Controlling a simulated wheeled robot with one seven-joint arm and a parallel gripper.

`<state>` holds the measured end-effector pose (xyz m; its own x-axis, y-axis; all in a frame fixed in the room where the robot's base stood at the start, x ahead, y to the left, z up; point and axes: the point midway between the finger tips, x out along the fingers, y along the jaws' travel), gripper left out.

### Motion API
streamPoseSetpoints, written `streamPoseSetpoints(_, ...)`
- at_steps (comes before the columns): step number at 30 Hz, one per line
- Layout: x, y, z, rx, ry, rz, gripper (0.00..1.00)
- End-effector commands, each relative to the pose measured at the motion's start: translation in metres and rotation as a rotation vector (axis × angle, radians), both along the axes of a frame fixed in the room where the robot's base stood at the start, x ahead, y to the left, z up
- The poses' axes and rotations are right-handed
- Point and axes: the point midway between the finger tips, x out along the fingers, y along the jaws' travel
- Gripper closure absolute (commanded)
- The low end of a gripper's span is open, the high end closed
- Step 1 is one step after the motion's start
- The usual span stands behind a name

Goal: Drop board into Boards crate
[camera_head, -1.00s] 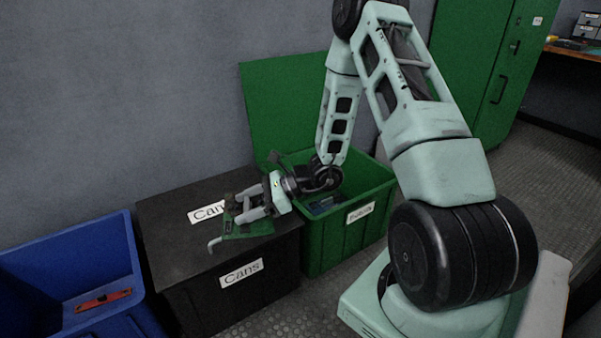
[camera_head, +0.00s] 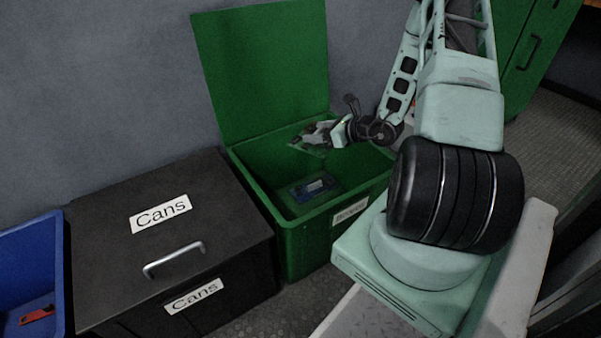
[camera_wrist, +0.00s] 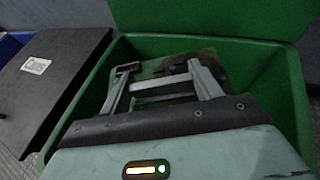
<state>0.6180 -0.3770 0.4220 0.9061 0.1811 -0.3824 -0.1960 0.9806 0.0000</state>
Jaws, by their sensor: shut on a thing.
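My gripper (camera_head: 318,133) is over the open green crate (camera_head: 307,240), whose front label is too blurred to read in full. It is shut on a green board (camera_head: 304,147), held above the crate's opening near the back. In the wrist view the board (camera_wrist: 150,72) shows between and beyond the fingers of my gripper (camera_wrist: 166,76), inside the outline of the crate's rim (camera_wrist: 290,75). The fingers hide part of it. A blue board-like item (camera_head: 315,188) lies on the crate's floor.
The crate's green lid (camera_head: 262,60) stands raised against the wall. A black Cans bin (camera_head: 105,230), lid closed, stands to the left. A blue bin (camera_head: 35,260) with a red item (camera_head: 37,314) is at the far left. A green cabinet (camera_head: 540,50) stands back right.

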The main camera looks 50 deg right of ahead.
Motion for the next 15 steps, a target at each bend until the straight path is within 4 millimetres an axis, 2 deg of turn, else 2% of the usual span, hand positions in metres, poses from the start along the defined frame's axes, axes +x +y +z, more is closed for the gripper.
streamPoseSetpoints(8, -0.001, -0.003, -0.019, 0.0, -0.001, -0.009, 0.62)
streamPoseSetpoints(15, -0.001, -0.002, -0.048, 0.0, 0.0, -0.007, 0.62)
